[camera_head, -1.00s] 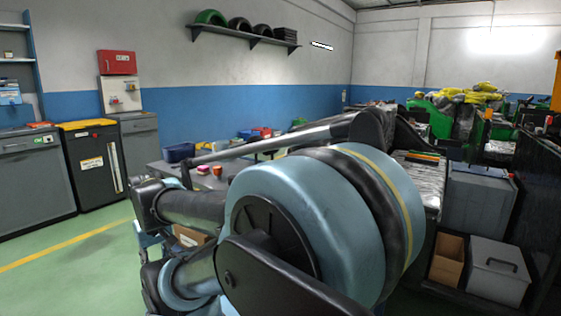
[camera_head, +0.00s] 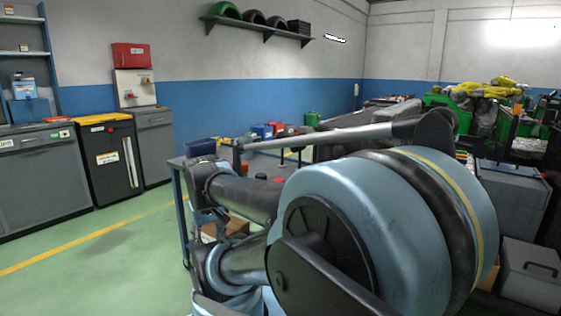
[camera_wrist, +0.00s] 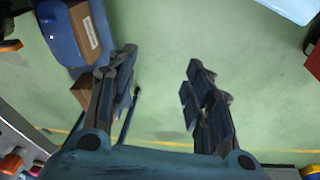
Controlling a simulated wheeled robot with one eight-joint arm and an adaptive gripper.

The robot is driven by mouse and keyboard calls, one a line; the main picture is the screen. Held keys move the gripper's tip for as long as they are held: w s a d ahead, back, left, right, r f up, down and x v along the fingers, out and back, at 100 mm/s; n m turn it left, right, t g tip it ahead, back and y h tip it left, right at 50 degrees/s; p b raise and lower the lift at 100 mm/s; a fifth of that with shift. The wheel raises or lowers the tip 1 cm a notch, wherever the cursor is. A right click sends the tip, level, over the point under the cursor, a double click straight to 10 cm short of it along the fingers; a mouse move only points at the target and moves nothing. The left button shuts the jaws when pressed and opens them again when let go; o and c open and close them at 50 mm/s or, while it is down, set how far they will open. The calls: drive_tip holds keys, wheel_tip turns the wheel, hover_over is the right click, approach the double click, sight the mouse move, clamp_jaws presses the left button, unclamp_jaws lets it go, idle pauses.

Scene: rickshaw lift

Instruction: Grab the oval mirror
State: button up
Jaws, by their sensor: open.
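I cannot make out the oval mirror in either view. My gripper (camera_wrist: 160,80) shows in the wrist view with its two dark fingers spread apart. It is open and nothing is between the fingers, with green floor behind them. In the head view my own arm covers the middle and lower right, and hides much of the workbench and the floor behind it.
Grey cabinets (camera_head: 45,175) and a black yellow-topped cabinet (camera_head: 107,160) line the left. A grey box (camera_head: 530,280) sits at lower right. Green floor (camera_head: 90,245) at left is clear.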

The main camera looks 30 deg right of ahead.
drive_tip(key=w+d+r+n+t+h, duration=0.1)
drive_tip(key=w+d+r+n+h, duration=0.5)
drive_tip(key=w+d, duration=0.55)
drive_tip(key=w+d+r+n+t+h, duration=0.1)
drive_tip(key=w+d+r+n+h, duration=0.35)
drive_tip(key=w+d+n, duration=0.55)
drive_tip(key=w+d+r+n+t+h, duration=0.1)
drive_tip(key=w+d+r+n+h, duration=0.45)
drive_tip(key=w+d, duration=0.8)
drive_tip(key=shift+m, duration=0.35)
drive_tip(key=x, duration=1.1)
drive_tip(key=shift+w+d+f, duration=0.2)
drive_tip(key=shift+w+d, duration=0.05)
drive_tip(key=shift+w, duration=0.1)
drive_tip(key=shift+x, duration=2.55)
drive_tip(key=shift+s, duration=0.1)
clamp_jaws()
